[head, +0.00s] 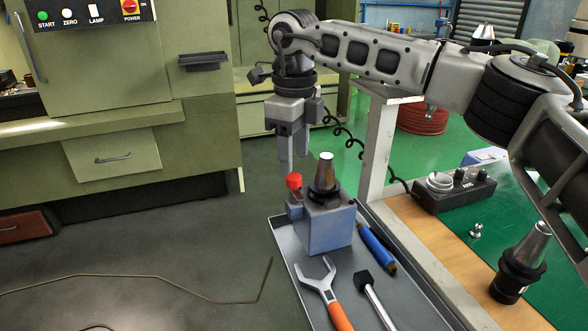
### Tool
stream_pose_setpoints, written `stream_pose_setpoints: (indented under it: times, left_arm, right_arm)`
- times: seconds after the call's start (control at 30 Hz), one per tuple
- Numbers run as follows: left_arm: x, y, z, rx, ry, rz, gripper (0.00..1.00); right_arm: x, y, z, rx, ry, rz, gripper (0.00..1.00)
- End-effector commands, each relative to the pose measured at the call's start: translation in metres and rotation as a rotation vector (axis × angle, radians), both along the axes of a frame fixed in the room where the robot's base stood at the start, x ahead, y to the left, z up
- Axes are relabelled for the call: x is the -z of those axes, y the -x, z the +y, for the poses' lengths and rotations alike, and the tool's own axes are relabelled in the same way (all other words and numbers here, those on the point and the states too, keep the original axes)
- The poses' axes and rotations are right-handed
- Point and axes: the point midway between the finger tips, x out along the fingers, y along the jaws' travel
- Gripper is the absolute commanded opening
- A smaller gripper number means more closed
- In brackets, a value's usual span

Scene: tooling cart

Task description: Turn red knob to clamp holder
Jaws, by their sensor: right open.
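The red knob (294,181) sits on the left side of the blue-grey holder block (326,229), near its top. A dark tool holder with a metal cone tip (326,172) stands upright in the block. My right gripper (294,165) points down just above and behind the knob, with its fingers apart and nothing seen between them. From this angle I cannot tell how far the fingertips are from the knob. My left gripper is not in view.
The block stands in a grey tray (281,262) with an orange-handled wrench (327,291), a blue-handled tool (376,249) and a hammer-like tool (374,300). Right of it, a bench holds a control box (455,190) and another tool holder (520,264). A green machine (180,120) stands at left.

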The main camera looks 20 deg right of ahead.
Motion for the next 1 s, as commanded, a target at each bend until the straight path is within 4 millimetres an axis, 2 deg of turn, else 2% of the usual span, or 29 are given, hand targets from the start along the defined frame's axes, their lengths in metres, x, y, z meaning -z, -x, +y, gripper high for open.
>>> stream_pose_setpoints:
  times: [0.1,0.3,0.63,0.67,0.8,0.83,1.0]
  left_arm:
    - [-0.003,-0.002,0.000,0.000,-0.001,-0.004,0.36]
    - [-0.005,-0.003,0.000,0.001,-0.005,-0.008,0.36]
    - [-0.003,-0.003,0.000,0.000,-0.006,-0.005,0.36]
    - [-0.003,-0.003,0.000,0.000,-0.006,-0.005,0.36]
    - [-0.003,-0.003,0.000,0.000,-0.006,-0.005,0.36]
    - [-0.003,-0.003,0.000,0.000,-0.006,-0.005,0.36]
    - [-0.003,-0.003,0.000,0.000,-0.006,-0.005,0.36]
  right_arm:
    - [0.021,0.001,0.000,-0.001,0.001,0.004,0.48]
    - [0.040,0.000,0.000,-0.001,0.000,0.000,0.48]
    - [0.044,0.000,0.000,-0.001,0.000,0.000,0.48]
    - [0.044,0.000,0.000,0.000,0.000,0.000,0.46]
    - [0.044,0.000,0.000,-0.001,0.000,0.000,0.07]
    - [0.043,0.000,0.000,-0.001,0.000,0.000,0.04]
    - [0.043,0.000,0.000,-0.004,0.000,0.000,0.04]
